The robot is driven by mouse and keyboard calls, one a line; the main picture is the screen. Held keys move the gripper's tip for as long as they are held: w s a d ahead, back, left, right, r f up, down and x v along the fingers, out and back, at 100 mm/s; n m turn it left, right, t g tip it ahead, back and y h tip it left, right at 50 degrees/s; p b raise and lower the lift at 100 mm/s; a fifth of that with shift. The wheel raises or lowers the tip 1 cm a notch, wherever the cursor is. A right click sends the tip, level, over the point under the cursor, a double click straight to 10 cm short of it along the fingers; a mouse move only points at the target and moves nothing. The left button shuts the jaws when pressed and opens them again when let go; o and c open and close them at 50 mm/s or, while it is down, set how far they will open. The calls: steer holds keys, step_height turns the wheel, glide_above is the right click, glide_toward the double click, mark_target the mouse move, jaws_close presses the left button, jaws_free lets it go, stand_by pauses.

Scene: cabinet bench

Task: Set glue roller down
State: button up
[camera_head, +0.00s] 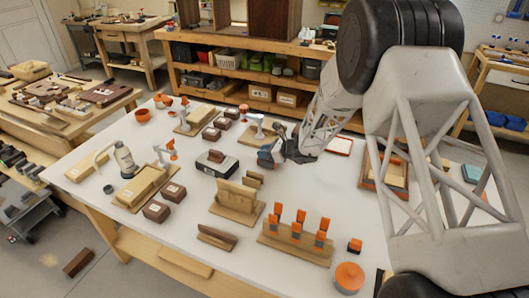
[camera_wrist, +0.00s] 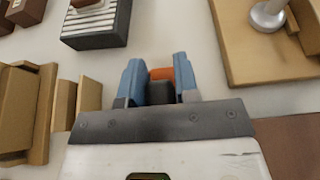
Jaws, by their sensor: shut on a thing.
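My gripper (camera_head: 268,157) is low over the white worktop (camera_head: 310,190), near its middle. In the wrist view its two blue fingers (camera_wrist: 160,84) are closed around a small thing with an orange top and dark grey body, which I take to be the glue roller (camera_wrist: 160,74). The fingers hide its sides, and I cannot tell whether it touches the worktop. In the head view my gripper mostly hides it.
A dark ribbed box (camera_wrist: 96,28) with a brown block on top stands left of my gripper. A wooden board (camera_wrist: 235,50) with a metal-based stand is at upper right. Wooden pieces (camera_head: 238,200) and a rack of orange-handled tools (camera_head: 297,243) stand nearer the front. Bare worktop surrounds my fingertips.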

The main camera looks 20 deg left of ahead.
steer(key=shift+f, duration=0.15)
steer(key=o, duration=1)
steer(key=shift+c, duration=0.2)
steer(key=shift+r, duration=0.2)
steer(key=v, duration=1.2)
steer(key=shift+d, duration=0.1)
